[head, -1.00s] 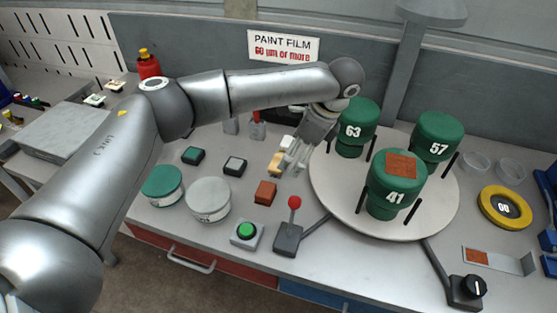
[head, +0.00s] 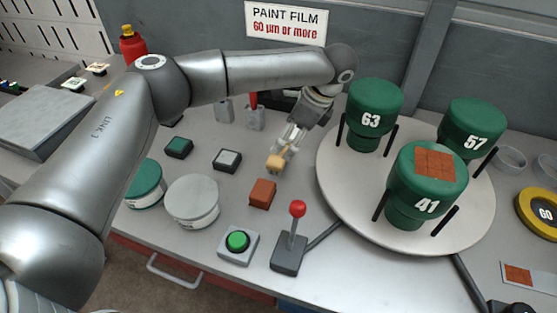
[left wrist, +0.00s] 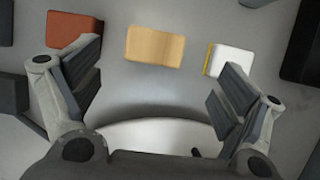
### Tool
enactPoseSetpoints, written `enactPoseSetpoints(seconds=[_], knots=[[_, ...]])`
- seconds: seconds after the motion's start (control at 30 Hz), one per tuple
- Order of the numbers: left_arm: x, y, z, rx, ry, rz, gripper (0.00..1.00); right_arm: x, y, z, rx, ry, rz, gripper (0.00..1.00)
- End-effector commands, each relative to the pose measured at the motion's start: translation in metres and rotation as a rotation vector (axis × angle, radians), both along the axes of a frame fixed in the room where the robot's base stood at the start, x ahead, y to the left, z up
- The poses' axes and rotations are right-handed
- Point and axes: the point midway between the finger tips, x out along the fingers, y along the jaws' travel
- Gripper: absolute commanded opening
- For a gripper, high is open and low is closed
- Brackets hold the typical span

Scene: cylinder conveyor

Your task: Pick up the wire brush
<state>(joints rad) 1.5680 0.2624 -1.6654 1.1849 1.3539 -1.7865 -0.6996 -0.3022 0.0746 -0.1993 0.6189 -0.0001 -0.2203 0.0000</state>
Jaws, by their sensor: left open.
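A tan, wood-like block (head: 275,164), which I take to be the wire brush, lies on the bench left of the round turntable. Its bristles cannot be seen. My left gripper (head: 288,145) is at the block's far end in the head view and partly covers it. In the left wrist view the tan block (left wrist: 155,45) lies beyond and between the two spread fingers of the left gripper (left wrist: 160,72). The fingers are open and empty. My right gripper is not in view.
A red-brown block (head: 262,194) and a white, yellow-edged block (left wrist: 232,61) flank the tan one. A red-knobbed lever (head: 297,209) and green button (head: 237,241) stand nearer. The turntable (head: 335,190) carries green numbered drums. Grey and green-lidded tins stand at left.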

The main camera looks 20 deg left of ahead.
Motion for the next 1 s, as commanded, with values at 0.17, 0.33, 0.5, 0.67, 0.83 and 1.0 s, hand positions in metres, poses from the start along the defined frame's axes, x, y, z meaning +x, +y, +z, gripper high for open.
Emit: enactPoseSetpoints(seconds=[0.17,0.33,0.5,0.67,0.83,1.0], knots=[[0.000,0.010,-0.022,0.001,0.001,0.000,0.92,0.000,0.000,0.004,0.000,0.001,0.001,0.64],[-0.001,0.014,-0.033,0.000,0.001,0.000,0.92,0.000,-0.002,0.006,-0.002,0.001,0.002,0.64],[-0.004,0.020,-0.054,0.001,0.003,0.001,0.92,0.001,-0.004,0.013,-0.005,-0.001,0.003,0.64],[-0.004,0.027,-0.073,0.000,0.001,0.001,0.92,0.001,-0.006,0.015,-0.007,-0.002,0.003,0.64],[-0.003,0.029,-0.079,-0.001,0.000,0.000,0.92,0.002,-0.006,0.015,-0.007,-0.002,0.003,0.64],[-0.003,0.029,-0.079,-0.001,0.000,0.000,0.87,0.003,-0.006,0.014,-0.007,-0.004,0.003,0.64]])
